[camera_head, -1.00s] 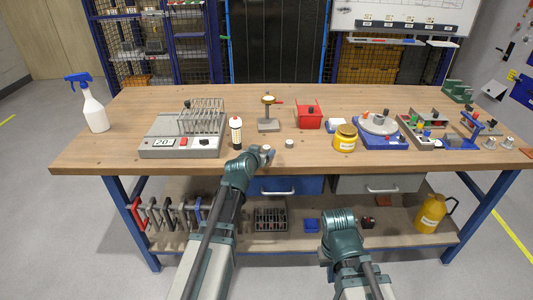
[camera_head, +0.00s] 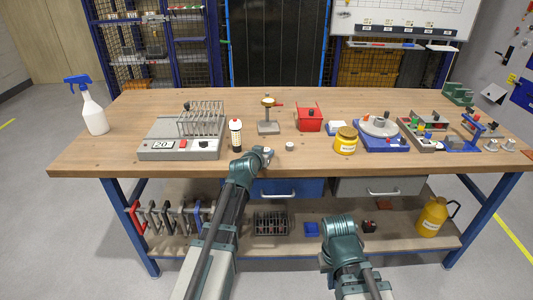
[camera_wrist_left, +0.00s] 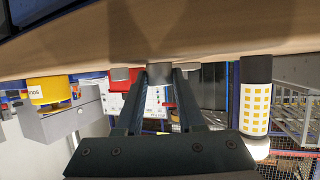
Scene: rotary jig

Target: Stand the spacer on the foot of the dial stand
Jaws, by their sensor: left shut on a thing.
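The spacer is a small grey cylinder (camera_wrist_left: 160,72) standing on the bench near its front edge. It shows between the fingertips in the left wrist view, which is upside down. In the head view my left gripper (camera_head: 264,154) mostly covers it. My left gripper is shut on the spacer, and its fingers also show in the wrist view (camera_wrist_left: 163,75). The dial stand (camera_head: 268,103) is upright behind it, with a grey block foot (camera_head: 268,127) whose front top looks bare. My right arm is low in front of the bench; its fingertips do not show.
Another small pale cylinder (camera_head: 290,146) stands just right of my left gripper. A red box (camera_head: 309,119) and a yellow jar (camera_head: 345,141) are to the right. Bench between gripper and foot is clear.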

